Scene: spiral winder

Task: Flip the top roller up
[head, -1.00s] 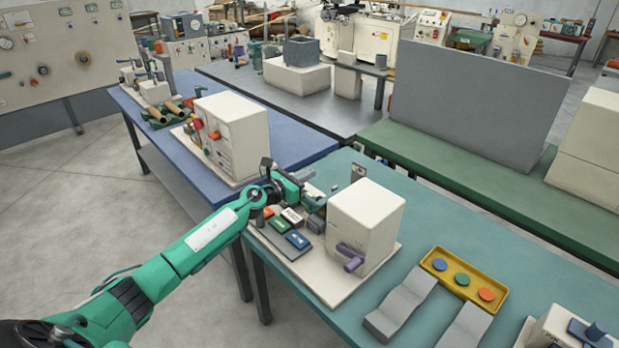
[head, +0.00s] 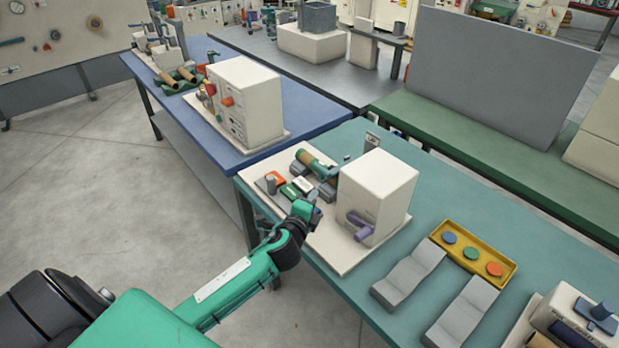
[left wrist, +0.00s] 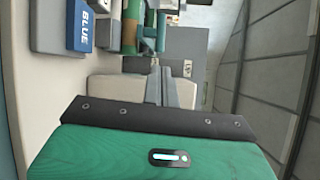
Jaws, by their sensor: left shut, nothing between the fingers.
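The spiral winder stands on a cream base board (head: 345,262) on the teal table. Its roller group has a green roller piece (head: 322,168) at the top, a tan tube end beside it and grey rollers (head: 326,191) below. I cannot tell for sure which is the top roller. My left gripper (head: 309,202) is in front of the rollers, over the board's front edge, apart from them and hiding the blue key. In the left wrist view its fingers (left wrist: 160,88) are shut and empty, with the green roller piece (left wrist: 150,40) beyond and the BLUE key (left wrist: 80,26) at upper left. My right gripper is out of view.
A cream box (head: 378,190) with a purple handle (head: 357,228) stands right of the rollers. Red and green keys (head: 289,191) lie left. Grey ramps (head: 409,276) and a yellow tray (head: 490,250) of coloured discs are to the right. Floor at left is clear.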

